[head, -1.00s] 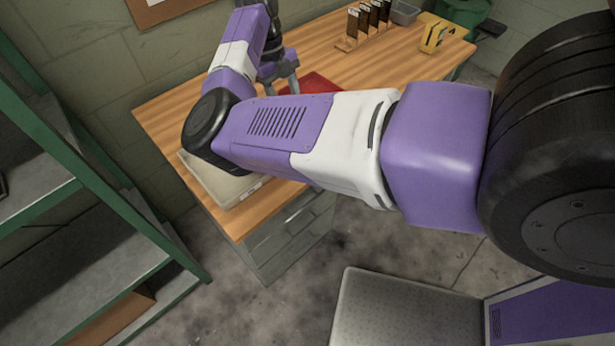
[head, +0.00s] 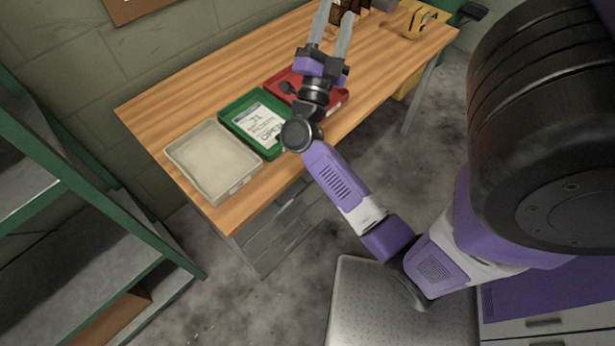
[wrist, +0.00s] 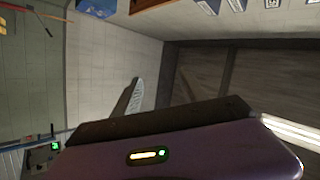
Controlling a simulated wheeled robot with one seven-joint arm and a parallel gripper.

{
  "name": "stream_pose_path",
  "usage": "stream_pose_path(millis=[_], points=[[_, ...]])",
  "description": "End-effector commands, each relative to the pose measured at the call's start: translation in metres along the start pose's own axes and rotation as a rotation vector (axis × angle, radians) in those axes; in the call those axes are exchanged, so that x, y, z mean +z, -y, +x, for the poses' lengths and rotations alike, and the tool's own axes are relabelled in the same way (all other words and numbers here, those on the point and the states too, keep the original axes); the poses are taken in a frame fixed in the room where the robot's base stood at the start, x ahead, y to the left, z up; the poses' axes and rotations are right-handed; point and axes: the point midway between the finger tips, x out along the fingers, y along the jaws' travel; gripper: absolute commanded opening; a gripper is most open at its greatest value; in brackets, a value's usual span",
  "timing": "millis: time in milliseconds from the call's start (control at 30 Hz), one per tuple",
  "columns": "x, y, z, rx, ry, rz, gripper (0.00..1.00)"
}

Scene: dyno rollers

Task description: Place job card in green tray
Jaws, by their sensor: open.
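The green tray (head: 246,99) lies on the wooden bench between a pale tray and a red tray. A white card with printed text, which looks like the job card (head: 262,126), lies flat in the green tray. My forearm covers part of the tray's right side. My gripper (head: 333,22) is open, with nothing visible between its two fingers. It is up and to the right of the green tray in the head view, beyond the red tray, and apart from the card.
The pale tray (head: 210,162) looks empty. The red tray (head: 283,79) is partly hidden by my wrist. A yellow object (head: 414,20) and a dark rack stand at the bench's far end. A green-framed shelf (head: 85,165) is at left. The bench's back left is clear.

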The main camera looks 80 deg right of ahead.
Motion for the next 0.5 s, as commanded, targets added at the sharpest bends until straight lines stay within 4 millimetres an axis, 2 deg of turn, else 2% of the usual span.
stream_pose_path(millis=[100,233,400,500], points=[[-0.001,0.04,-0.042,-0.244,0.153,-0.018,0.5],[-0.004,0.075,-0.1,-0.476,0.334,-0.032,0.5],[-0.019,0.1,-0.19,-0.737,0.59,-0.059,0.5],[-0.036,0.103,-0.243,-0.868,0.747,-0.08,0.5]])
